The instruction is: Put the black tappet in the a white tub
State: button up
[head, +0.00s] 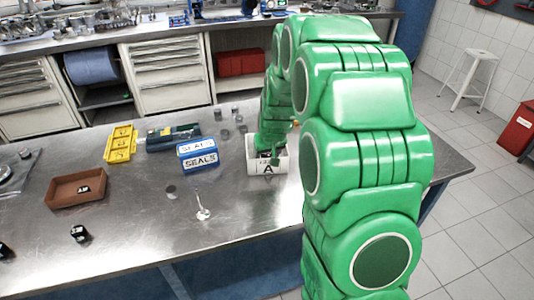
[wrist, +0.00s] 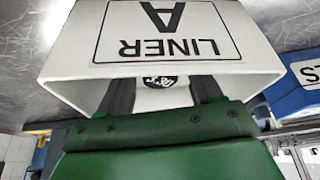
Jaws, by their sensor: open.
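The white tub (head: 268,168), with an "A" on its front, stands near the right part of the bench. In the wrist view the tub (wrist: 185,65) fills the upper middle and its label reads "LINER A" upside down. My gripper (head: 271,153) is at the tub's mouth, partly hidden by my arm. In the wrist view my gripper (wrist: 161,84) is open, with its two dark fingers reaching inside the tub's rim. A small black round piece with white marks (wrist: 160,82), probably the tappet, shows inside the tub between the fingers. I cannot tell whether they touch it.
A blue SEALS box (head: 198,155) stands left of the tub. Further left are a yellow bin (head: 120,143) and a brown tray (head: 78,188). Small grey cylinders (head: 226,135) stand behind. A black labelled block (head: 80,234) lies at the front left.

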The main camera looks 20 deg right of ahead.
jog(key=shift+r, duration=0.1)
jog(key=v, duration=1.1)
jog(key=s+a+r+g, duration=0.1)
jog(key=s+a+g, duration=0.1)
jog(key=s, duration=1.1)
jog(key=s+a+r+g, duration=0.2)
jog(key=s+a, duration=0.1)
jog(key=s, duration=1.1)
jog(key=s+a+r+g, duration=0.2)
jog(key=s+a, duration=0.1)
jog(key=s, duration=1)
